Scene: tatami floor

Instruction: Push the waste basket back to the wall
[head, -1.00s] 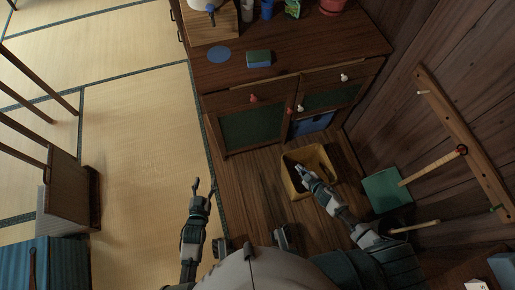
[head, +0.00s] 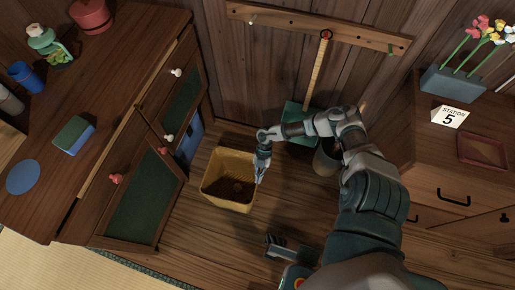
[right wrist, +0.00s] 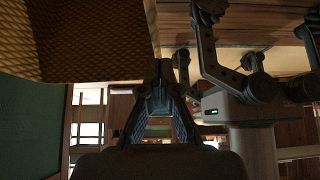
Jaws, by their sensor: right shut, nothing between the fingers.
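The waste basket (head: 229,180) is yellow, woven and square, and stands upright on the wooden floor beside the cabinet. A strip of floor shows between it and the back wall. Dark contents show inside, too unclear to name. My right gripper (head: 262,171) is shut and empty, at the basket's right rim; whether it touches is unclear. In the right wrist view the shut fingers (right wrist: 160,75) point up the picture, and the basket's woven side (right wrist: 90,35) fills the upper left. My left gripper does not show in the head view.
The dark wooden cabinet (head: 110,110) stands left of the basket, its door (head: 140,205) near it. A green dustpan (head: 300,122) and a grey bin (head: 326,158) stand to the right, partly behind my arm. Bare floor (head: 200,238) lies in front of the basket.

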